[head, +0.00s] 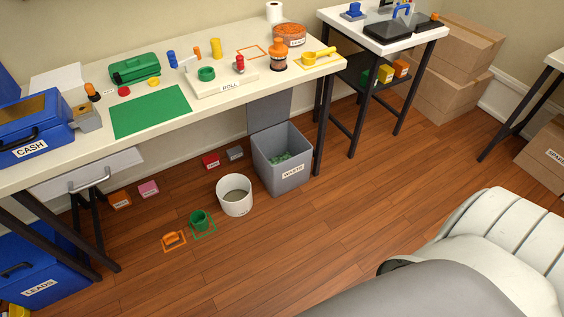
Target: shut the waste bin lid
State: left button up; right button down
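The grey waste bin (267,174) stands on the wooden floor under the front right part of the workbench, with a "WASTE" label on its front. Its grey lid (270,109) is up, standing raised at the back of the bin. Green scraps (283,160) show inside the open bin. The workbench edge hides the top of the lid. Neither of my grippers is in view.
A white round bin (235,204) stands just left of the waste bin. A green cup (200,221) and an orange item (173,239) sit in floor outlines. Bench legs (321,130) stand close right. The floor (330,230) in front is clear.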

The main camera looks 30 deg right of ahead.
aim_at(263, 113)
jog(key=l+u, duration=0.45)
jog(key=i+l+u, duration=0.1)
jog(key=l+u, duration=0.3)
